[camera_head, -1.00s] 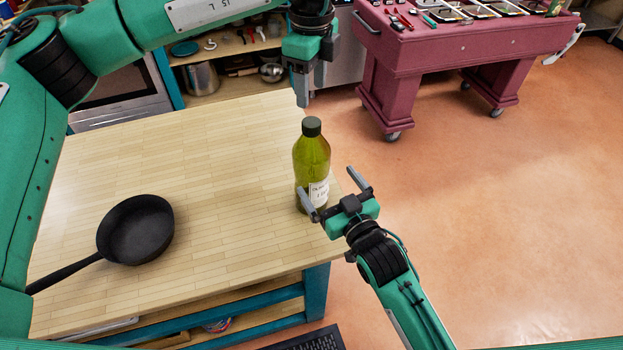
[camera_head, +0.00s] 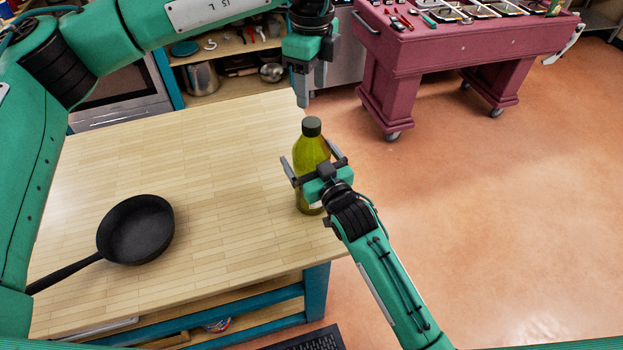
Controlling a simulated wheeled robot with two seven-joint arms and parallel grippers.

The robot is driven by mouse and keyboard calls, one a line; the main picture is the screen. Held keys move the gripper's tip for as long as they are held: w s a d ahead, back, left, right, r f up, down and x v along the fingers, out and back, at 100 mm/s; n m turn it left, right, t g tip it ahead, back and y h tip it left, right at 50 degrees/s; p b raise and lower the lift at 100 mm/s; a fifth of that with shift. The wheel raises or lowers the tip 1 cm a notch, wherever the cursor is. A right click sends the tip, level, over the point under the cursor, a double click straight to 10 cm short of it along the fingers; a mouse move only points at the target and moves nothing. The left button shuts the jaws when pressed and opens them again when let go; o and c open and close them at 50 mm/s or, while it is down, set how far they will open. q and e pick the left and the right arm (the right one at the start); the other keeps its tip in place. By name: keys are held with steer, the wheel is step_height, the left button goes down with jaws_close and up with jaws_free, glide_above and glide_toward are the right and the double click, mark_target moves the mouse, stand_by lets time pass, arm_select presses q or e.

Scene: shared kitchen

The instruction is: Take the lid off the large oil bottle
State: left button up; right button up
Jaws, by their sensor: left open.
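The large oil bottle (camera_head: 310,152) is yellow-green and stands upright on the wooden table near its right edge. Its dark lid (camera_head: 311,126) is on top. My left gripper (camera_head: 308,92) is open and empty, pointing down just above the lid and apart from it. My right gripper (camera_head: 310,155) is open, with one finger on each side of the bottle's body. I cannot tell whether the fingers touch it. The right gripper hides the bottle's lower front and most of its label.
A black frying pan (camera_head: 137,231) sits on the left of the wooden table (camera_head: 215,180). A maroon cart (camera_head: 440,50) with tools on top stands behind at the right. Shelves with pots (camera_head: 200,78) are at the back. The floor to the right is clear.

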mark_target(311, 122)
steer(key=c, duration=1.7)
arm_select(q)
steer(key=m, duration=2)
steer(key=shift+m, duration=0.4)
steer(key=m, duration=1)
steer(key=shift+m, duration=0.4)
steer(key=m, duration=1.6)
steer(key=shift+m, duration=0.3)
steer(key=m, duration=0.5)
steer(key=shift+f+m, duration=0.3)
steer(key=shift+m, duration=0.1)
step_height(311, 122, down, 7)
steer(key=shift+f, duration=0.2)
arm_select(e)
steer(key=shift+c, duration=0.2)
